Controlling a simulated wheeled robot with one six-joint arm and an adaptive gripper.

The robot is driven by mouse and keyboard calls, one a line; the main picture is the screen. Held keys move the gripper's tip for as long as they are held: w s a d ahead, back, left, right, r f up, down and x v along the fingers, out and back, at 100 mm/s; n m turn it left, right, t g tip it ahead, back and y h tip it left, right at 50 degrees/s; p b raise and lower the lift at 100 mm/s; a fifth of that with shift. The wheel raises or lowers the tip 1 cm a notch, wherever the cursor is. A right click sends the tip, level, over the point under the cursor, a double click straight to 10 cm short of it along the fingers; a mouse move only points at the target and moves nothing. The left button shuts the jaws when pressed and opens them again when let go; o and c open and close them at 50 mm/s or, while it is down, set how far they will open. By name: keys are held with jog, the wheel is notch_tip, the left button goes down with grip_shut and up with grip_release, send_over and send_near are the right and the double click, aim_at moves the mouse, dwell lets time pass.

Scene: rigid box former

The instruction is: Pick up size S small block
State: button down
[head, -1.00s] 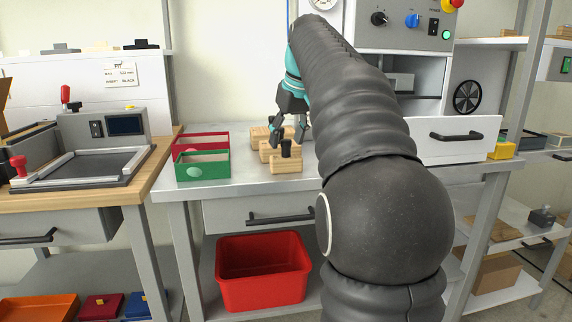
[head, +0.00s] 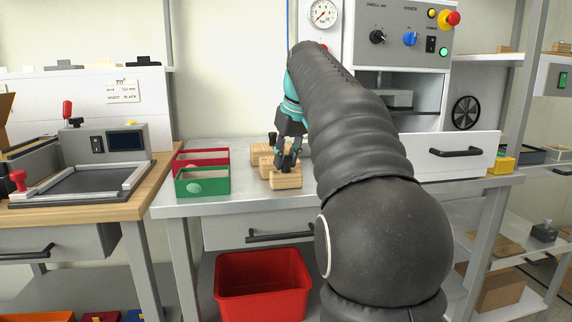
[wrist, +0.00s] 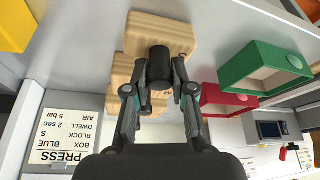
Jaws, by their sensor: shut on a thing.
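Several light wooden blocks stand in a row on the grey bench. The nearest small block (head: 286,182) has a dark upright knob, which shows in the wrist view as a black cylinder (wrist: 159,62) on the wooden block (wrist: 158,28). My gripper (head: 287,161) is over this nearest block, its fingers closed on the knob from both sides. The fingers also show in the wrist view (wrist: 159,72). The block appears to rest on the bench. The other blocks (head: 262,150) are just behind it, partly hidden by my gripper.
A green bin (head: 203,183) and a red bin (head: 215,156) stand left of the blocks. A large red tub (head: 262,285) is below the bench. An open white drawer (head: 425,155) juts out at the right. A placard (wrist: 62,137) reads PRESS, BOX BLUE, BLOCK S.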

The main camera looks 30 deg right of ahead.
aim_at(287, 155)
notch_tip(287, 155, up, 5)
jog(key=shift+d+f+p, duration=0.1)
jog(key=shift+f+p, duration=0.05)
jog(key=shift+p, duration=0.7)
jog(key=s+d+r, duration=0.4)
jog(key=d+r, duration=0.2)
jog(key=d, duration=0.4)
jog(key=shift+s+d+p, duration=0.2)
jog(key=shift+p, duration=0.1)
